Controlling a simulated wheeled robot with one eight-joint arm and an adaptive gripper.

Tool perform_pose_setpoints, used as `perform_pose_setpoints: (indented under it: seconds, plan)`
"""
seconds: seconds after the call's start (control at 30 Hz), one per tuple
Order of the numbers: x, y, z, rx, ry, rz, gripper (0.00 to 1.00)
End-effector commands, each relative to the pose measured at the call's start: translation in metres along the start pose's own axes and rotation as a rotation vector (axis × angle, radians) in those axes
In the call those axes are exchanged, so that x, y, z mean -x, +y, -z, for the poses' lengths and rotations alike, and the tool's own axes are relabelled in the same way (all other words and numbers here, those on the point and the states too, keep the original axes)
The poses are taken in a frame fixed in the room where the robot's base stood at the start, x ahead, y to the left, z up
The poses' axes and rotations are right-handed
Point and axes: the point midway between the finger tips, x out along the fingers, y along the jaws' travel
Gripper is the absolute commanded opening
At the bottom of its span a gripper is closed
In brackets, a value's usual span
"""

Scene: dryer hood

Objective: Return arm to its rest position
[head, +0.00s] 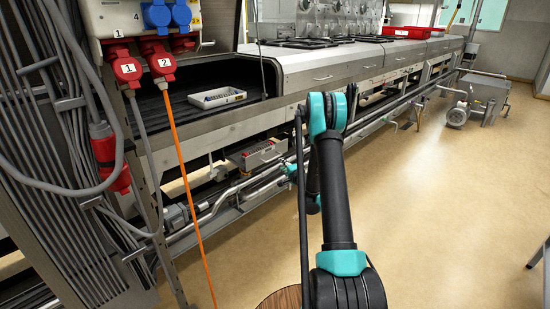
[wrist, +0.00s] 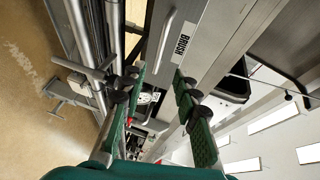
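My gripper (wrist: 158,82) shows in the wrist view. Its two green fingers with dark pads stand apart, with nothing held between them. In the head view, my black and teal arm rises from the bottom centre, and its raised elbow is in front of the long machine (head: 310,62). The gripper itself is hidden or cannot be made out there. In the wrist view, a grey panel labelled BRUSH, with a handle (wrist: 165,36), lies beyond the fingers. I cannot tell how far the fingertips are from it.
A white tray (head: 217,98) lies in the machine's dark opening. Pipes (head: 240,187) run along its lower side. Red plugs, grey cables and an orange cable (head: 179,160) are at the left. A motor (head: 457,114) stands at the far right. The tan floor (head: 450,200) is largely clear.

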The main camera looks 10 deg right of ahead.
Motion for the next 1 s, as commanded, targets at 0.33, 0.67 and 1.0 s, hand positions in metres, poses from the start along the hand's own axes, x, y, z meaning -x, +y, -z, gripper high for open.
perform_pose_setpoints:
  seconds: [0.33,0.67,1.0]
  plan:
    - [0.048,-0.053,-0.047,0.219,-0.119,-0.115,0.31]
    - [0.136,-0.084,-0.098,0.491,-0.265,-0.277,0.31]
    - [0.251,-0.080,-0.137,0.751,-0.409,-0.460,0.31]
